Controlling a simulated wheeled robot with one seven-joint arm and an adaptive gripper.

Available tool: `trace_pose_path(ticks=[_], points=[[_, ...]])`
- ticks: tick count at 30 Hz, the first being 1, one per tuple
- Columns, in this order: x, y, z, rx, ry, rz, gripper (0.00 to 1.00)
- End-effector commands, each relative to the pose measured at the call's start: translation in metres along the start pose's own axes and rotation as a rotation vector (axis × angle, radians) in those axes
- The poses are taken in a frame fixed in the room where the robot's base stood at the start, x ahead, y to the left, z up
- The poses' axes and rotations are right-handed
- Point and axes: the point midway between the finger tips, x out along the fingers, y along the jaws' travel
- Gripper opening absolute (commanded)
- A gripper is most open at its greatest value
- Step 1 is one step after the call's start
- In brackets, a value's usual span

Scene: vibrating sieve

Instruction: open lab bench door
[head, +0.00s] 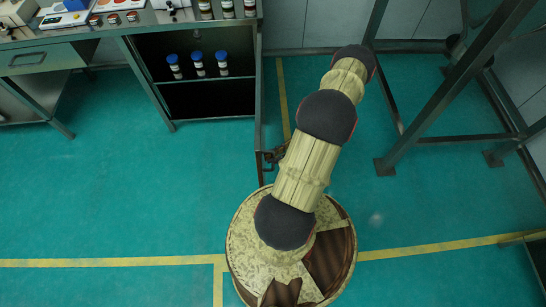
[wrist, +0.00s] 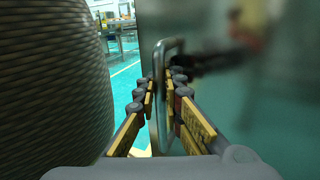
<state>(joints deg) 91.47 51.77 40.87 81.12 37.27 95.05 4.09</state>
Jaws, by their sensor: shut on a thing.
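The lab bench (head: 120,30) stands at the upper left of the head view, with its dark compartment open at the front. The bench door (head: 259,110) shows edge-on in the head view, standing out from the bench's right side. In the wrist view the door panel (wrist: 215,115) is a grey-green face, and its metal loop handle (wrist: 163,60) runs upright between my fingers. My gripper (wrist: 161,88) is shut on the handle. In the head view my gripper (head: 271,158) is small and dark at the door's near end, partly hidden by my arm.
Several bottles (head: 198,65) stand on the shelf inside the compartment. More bottles and lab items sit on the bench top. A metal frame (head: 440,90) stands to the right of my arm. The green floor (head: 130,190) left of the door is clear.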

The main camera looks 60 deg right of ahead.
Motion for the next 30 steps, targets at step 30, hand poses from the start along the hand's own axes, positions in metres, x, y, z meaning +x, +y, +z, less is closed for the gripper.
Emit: trace_pose_path(ticks=[30], points=[[-0.056,-0.001,-0.001,-0.003,0.003,-0.003,0.15]])
